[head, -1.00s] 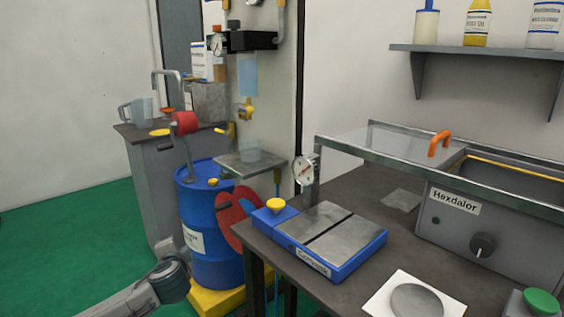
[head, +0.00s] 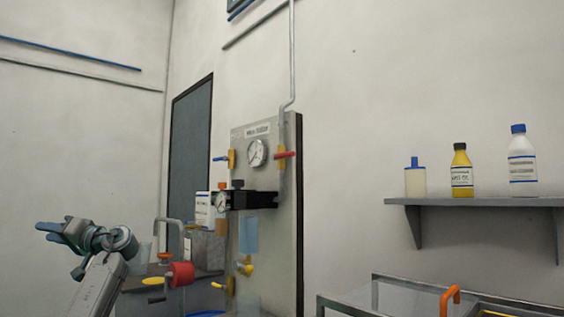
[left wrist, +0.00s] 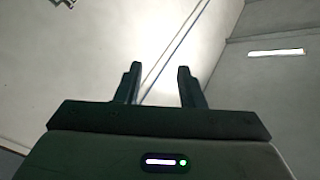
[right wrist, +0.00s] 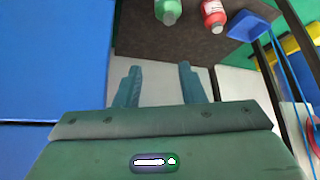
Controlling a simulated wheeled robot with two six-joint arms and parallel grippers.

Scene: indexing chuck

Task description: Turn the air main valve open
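A wall panel (head: 262,185) with a pressure gauge (head: 257,152) stands in the middle of the head view. At its right edge, a red lever (head: 286,155) lies sideways on a brass valve body under the vertical pipe (head: 291,60). A blue lever (head: 220,158) sticks out from a brass fitting at its left edge. Which one is the air main valve I cannot read. My left gripper (head: 50,230) is raised at the far left, well away from the panel; its fingers (left wrist: 158,85) stand apart with nothing between them. My right gripper (right wrist: 158,85) is open and empty.
A red hand-crank part (head: 180,273) and a side cabinet (head: 150,284) stand below and left of the panel. A shelf (head: 470,202) with bottles is at the right. A green bottle (right wrist: 168,10) and a red bottle (right wrist: 213,14) show beyond my right gripper.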

